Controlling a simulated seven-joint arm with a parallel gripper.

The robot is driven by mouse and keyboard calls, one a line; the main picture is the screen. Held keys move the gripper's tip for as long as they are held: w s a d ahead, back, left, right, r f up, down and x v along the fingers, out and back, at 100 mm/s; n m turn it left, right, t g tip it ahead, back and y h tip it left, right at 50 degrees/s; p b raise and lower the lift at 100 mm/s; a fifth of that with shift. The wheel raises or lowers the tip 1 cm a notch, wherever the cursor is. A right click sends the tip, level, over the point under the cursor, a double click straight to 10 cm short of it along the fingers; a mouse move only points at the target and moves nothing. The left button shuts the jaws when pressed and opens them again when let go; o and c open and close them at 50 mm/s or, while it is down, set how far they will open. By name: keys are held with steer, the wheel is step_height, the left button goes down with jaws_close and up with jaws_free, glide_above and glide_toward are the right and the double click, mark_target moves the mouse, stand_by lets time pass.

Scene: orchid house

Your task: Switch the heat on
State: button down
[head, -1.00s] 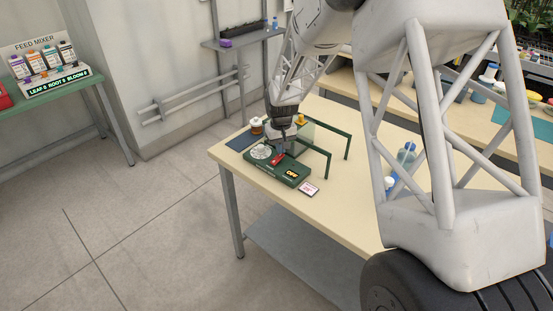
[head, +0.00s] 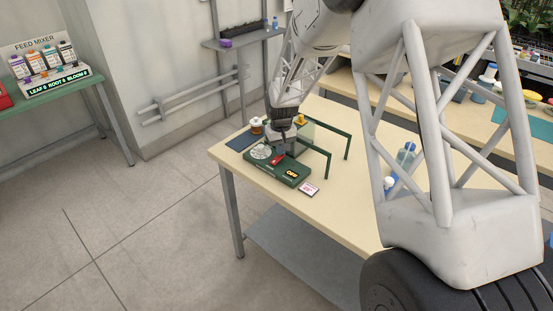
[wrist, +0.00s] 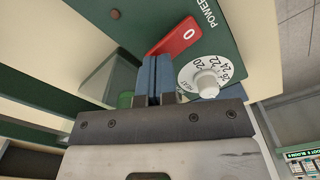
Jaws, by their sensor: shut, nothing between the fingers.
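The green heat control box (head: 291,174) lies on the near left part of the wooden table. It has a white dial (head: 261,152), a red switch (head: 277,160) and a small dark display (head: 291,174) that reads OFF. In the wrist view the red switch (wrist: 176,38) shows a 0 beside the word POWER, and the numbered dial (wrist: 207,82) sits to its lower right. My gripper (wrist: 154,62) is shut and empty. Its blue fingertips are close to the lower left end of the switch; I cannot tell whether they touch it.
A green frame (head: 330,150) stands on the table behind the box. A small white card (head: 309,189) lies in front of the box. A dark blue mat (head: 242,140) and a small amber jar (head: 256,126) are to the left. Bottles (head: 405,155) stand farther right.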

steer(key=shift+r, duration=3.45)
steer(key=s+d+r+m+t, duration=0.1)
steer(key=s+d+r, duration=0.2)
steer(key=s+r, duration=0.65)
steer(key=s+d+r+m, duration=0.1)
steer(key=s+d+r, duration=0.4)
steer(key=s, duration=0.7)
steer(key=s+d+r, duration=0.1)
steer(key=s, duration=1.1)
steer(key=s+d+r+m+t, duration=0.1)
steer(key=s, duration=1.1)
steer(key=shift+s+d+r+t, duration=0.2)
steer(key=shift+d+r+t, duration=0.1)
steer(key=shift+d+r, duration=0.05)
